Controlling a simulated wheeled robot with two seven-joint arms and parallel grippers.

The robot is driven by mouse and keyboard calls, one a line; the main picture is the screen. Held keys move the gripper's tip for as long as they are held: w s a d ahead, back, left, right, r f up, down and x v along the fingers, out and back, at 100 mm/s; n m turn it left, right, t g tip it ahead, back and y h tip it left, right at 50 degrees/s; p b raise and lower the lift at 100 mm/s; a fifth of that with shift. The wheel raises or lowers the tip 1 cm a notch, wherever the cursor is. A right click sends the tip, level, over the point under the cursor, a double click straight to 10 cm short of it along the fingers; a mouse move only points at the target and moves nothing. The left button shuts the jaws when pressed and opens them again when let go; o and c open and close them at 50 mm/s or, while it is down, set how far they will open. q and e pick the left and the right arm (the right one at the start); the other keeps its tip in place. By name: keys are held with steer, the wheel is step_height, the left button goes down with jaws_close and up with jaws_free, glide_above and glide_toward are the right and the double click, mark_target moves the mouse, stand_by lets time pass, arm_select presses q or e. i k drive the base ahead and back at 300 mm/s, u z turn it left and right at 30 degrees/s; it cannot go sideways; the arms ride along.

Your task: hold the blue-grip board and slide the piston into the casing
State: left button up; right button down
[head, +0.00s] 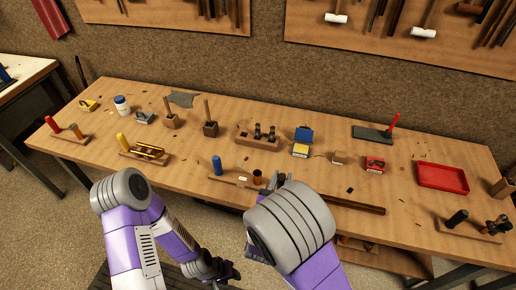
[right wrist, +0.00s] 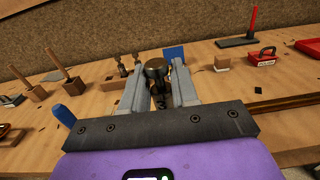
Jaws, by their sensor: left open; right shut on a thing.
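The blue-grip board (head: 228,181) lies near the front edge of the bench, with its upright blue grip (head: 217,165) at the left end. A brown casing (head: 257,177) stands at its right end. The blue grip also shows at the left of the right wrist view (right wrist: 64,115). My right gripper (head: 281,180) is just right of the casing, shut on the piston (right wrist: 156,68), a dark metal cylinder with a wide round head. The piston's lower end is hidden by the gripper. My left gripper (head: 224,270) is open and empty, low in front of the bench, away from the board.
A wooden block with two dark pistons (head: 258,140) stands behind the board. A yellow-grip board (head: 143,152) lies to the left. A red tray (head: 442,178) and a red-grip dark plate (head: 373,132) are at right. A dark strip (head: 352,204) runs along the front edge.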

mark_target(238, 180)
steer(key=k, duration=0.95)
steer(key=u, duration=0.45)
steer(key=i, duration=1.5)
steer(key=z, duration=1)
